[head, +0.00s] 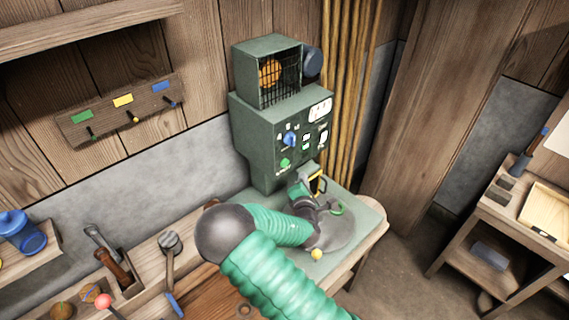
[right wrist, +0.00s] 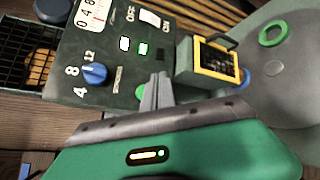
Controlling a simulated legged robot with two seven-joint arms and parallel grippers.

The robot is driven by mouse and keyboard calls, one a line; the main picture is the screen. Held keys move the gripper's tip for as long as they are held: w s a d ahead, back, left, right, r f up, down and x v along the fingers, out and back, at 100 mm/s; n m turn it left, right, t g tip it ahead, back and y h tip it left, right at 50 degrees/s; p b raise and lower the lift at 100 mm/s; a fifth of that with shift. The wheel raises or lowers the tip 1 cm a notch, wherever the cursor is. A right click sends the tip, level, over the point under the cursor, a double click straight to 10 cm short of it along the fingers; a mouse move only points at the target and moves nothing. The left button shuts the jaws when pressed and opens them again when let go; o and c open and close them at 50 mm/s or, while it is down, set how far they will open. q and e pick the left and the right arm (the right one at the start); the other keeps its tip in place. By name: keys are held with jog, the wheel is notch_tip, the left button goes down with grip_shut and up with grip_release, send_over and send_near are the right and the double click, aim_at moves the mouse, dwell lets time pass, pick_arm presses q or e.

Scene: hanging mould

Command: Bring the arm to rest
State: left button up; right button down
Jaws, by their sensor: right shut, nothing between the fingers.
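My right arm comes in from the bottom of the head view and bends back towards a green machine (head: 265,125). My right gripper (right wrist: 157,88) is shut and empty; its thin grey fingers point at the machine's control panel in the right wrist view. Just to the right of the fingers there is a box with a yellow frame (right wrist: 218,60) and dark bits inside, which also shows in the head view (head: 318,184). I cannot tell whether the fingers touch anything. My left gripper is not in view.
The panel has a blue dial (right wrist: 95,74). A grey round plate (head: 340,238) carries a green ring (right wrist: 272,33). Another bench (head: 500,214) stands at the right, with open floor between.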

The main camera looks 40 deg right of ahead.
jog(key=s+a+f+m+g+y+b, duration=0.1)
jog(key=s+a+f+m+g+y, duration=0.25)
jog(key=a+m, duration=0.2)
jog(key=s+a+f+m+g+y+b, duration=0.1)
jog(key=s+a+f+m+g+y, duration=0.15)
jog(key=a+f+m, duration=0.35)
jog(key=s+a+r+m+g+y, duration=0.1)
jog(key=s+a+r+m, duration=0.1)
jog(key=s+a, duration=0.5)
jog(key=s+a+r+m+g+y, duration=0.2)
jog(key=s+a+r+m, duration=0.1)
jog(key=s+a, duration=0.4)
jog(key=shift+a+r+y+b, duration=0.3)
jog(key=shift+a+r+b, duration=0.25)
jog(key=shift+a, duration=0.55)
jog(key=shift+r, duration=0.15)
jog(key=shift+a, duration=0.1)
